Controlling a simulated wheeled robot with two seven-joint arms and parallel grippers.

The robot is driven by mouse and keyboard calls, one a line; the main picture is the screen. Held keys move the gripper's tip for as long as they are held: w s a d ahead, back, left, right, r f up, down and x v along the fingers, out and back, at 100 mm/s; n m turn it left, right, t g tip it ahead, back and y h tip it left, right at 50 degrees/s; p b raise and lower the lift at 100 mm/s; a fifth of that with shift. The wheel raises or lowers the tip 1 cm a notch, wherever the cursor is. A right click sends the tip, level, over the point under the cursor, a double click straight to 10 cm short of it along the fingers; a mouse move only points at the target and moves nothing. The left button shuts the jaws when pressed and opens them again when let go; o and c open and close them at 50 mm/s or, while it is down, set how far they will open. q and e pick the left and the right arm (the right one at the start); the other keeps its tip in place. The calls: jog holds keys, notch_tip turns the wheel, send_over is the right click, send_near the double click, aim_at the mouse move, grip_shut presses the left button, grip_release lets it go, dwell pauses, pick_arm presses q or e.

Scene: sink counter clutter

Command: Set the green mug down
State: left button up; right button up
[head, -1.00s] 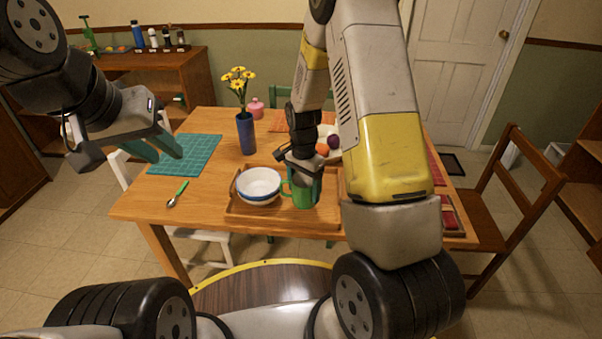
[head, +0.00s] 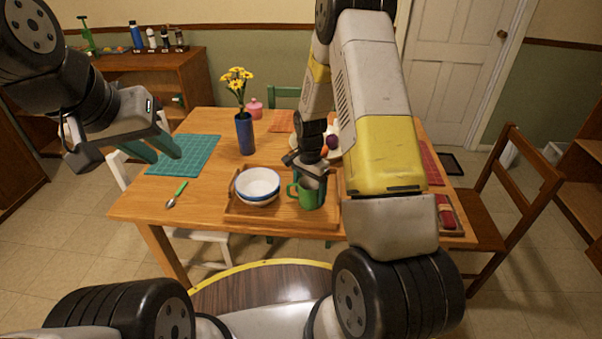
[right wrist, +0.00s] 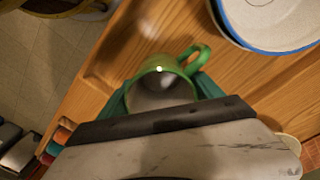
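The green mug (head: 307,197) stands upright on the wooden tray (head: 275,217), to the right of a white bowl with a blue rim (head: 258,183). Its handle points left toward the bowl in the head view. My right gripper (head: 308,172) is at the mug's top with its fingers spread. In the right wrist view the mug (right wrist: 160,82) shows between the two teal fingers, with its grey inside visible and empty. My left gripper (head: 163,147) is open and empty, high at the left, well away from the mug.
A blue vase with yellow flowers (head: 245,133) stands behind the bowl. A teal placemat (head: 185,155) and a green-handled spoon (head: 176,194) lie at the left. A plate with fruit is partly hidden behind my right arm. The table between spoon and tray is clear.

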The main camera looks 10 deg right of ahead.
jog(key=o, duration=0.3)
jog(key=shift+r, duration=0.1)
jog(key=s+r+n+t+y, duration=0.1)
jog(key=s+r, duration=0.1)
jog(key=r, duration=0.9)
jog(key=s+r+n+t, duration=0.1)
jog(key=s+r, duration=0.1)
jog(key=r, duration=1)
jog(key=s+r+n+t, duration=0.1)
jog(key=s+r+n, duration=0.2)
jog(key=s, duration=0.3)
jog(key=s+a+r+n+t+y, duration=0.1)
jog(key=s+r+n+t, duration=0.1)
jog(key=s+r, duration=0.3)
jog(key=s+a+r+n+t, duration=0.1)
jog(key=s+r+n, duration=0.2)
jog(key=s, duration=0.6)
jog(key=shift+r+n, duration=0.3)
jog(key=shift+r, duration=0.5)
